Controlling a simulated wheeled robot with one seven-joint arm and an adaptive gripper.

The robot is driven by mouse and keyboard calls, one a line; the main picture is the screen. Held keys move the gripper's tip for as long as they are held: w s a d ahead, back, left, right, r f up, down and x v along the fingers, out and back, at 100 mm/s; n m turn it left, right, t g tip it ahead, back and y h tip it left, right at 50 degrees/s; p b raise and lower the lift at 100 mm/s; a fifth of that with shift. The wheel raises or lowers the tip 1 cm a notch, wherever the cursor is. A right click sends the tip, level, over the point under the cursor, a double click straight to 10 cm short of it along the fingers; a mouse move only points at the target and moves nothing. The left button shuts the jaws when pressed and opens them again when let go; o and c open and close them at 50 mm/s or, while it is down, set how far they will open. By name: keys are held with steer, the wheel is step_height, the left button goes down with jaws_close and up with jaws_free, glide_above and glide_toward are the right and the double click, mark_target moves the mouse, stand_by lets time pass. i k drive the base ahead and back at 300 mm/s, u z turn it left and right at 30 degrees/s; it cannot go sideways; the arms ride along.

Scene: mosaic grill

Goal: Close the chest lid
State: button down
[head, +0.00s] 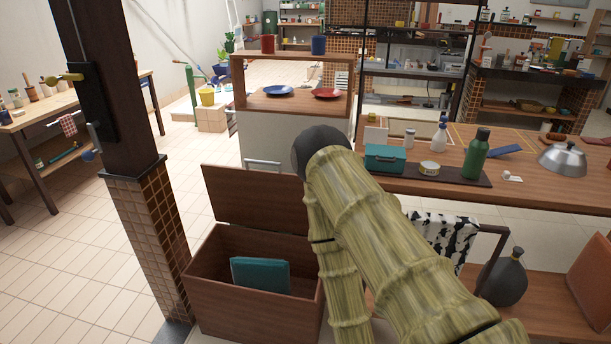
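The wooden chest (255,309) stands on the tiled floor at the lower middle of the head view. Its lid (250,194) is open and stands up at the back of the chest. A teal book-like item (260,276) leans inside the open box. My bamboo-textured arm runs up from the lower right and passes in front of the chest's right side, hiding part of the lid and box there. My gripper's fingers cannot be made out in this view.
A tiled pillar (153,232) stands just left of the chest. A wooden counter (535,190) at right holds a green bottle (476,153), a teal box (385,158) and a metal dome (562,159). A dark vase (505,278) stands low at right.

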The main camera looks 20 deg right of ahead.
mark_target(269, 200)
steer(key=u, duration=0.95)
steer(key=k, duration=0.1)
steer(key=z, duration=1.8)
steer(key=i, duration=0.55)
